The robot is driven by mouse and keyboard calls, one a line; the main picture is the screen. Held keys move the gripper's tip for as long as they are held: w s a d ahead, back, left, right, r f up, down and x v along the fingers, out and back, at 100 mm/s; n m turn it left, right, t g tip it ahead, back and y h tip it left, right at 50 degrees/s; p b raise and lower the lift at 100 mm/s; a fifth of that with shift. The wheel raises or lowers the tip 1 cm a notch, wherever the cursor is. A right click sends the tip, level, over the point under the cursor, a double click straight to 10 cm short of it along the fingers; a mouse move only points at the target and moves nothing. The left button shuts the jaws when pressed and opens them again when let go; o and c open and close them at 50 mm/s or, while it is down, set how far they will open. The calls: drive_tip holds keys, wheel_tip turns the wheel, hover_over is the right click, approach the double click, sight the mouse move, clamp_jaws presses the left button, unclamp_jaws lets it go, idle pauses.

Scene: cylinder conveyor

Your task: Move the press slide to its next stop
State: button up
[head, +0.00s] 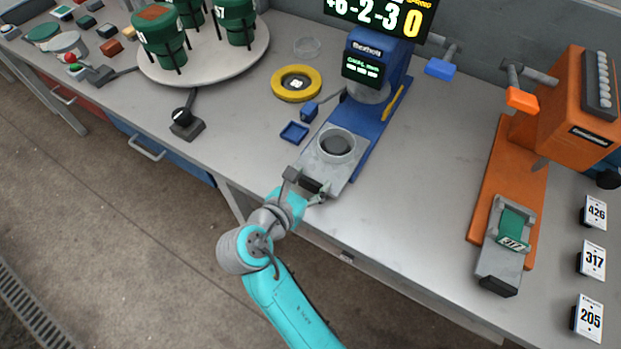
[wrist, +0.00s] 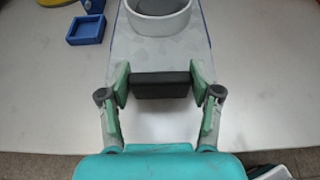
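The blue press (head: 378,75) stands at the back middle of the bench with a lit display. Its grey slide (head: 345,170) sticks out toward the front edge and carries a round grey cup (head: 337,144). In the wrist view the slide (wrist: 160,55) runs straight ahead, with the cup (wrist: 158,22) at the top. The slide's dark handle bar (wrist: 162,85) lies between the pads of my gripper (wrist: 160,84), which appear to touch both its ends. In the head view my gripper (head: 308,187) is at the slide's front end.
An orange press (head: 575,110) with its own slide (head: 500,265) stands at the right, near number cards. A yellow ring (head: 297,83), a small blue tray (head: 294,132) and a turntable (head: 205,70) with green holders are left of the blue press. Bench between the presses is clear.

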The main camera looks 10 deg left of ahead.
drive_tip(key=o, duration=0.4)
drive_tip(key=shift+s, duration=0.1)
drive_tip(key=shift+c, duration=0.2)
drive_tip(key=v, duration=0.7)
drive_tip(key=shift+s, duration=0.2)
drive_tip(key=shift+s+a+r, duration=0.1)
drive_tip(key=shift+a, duration=0.05)
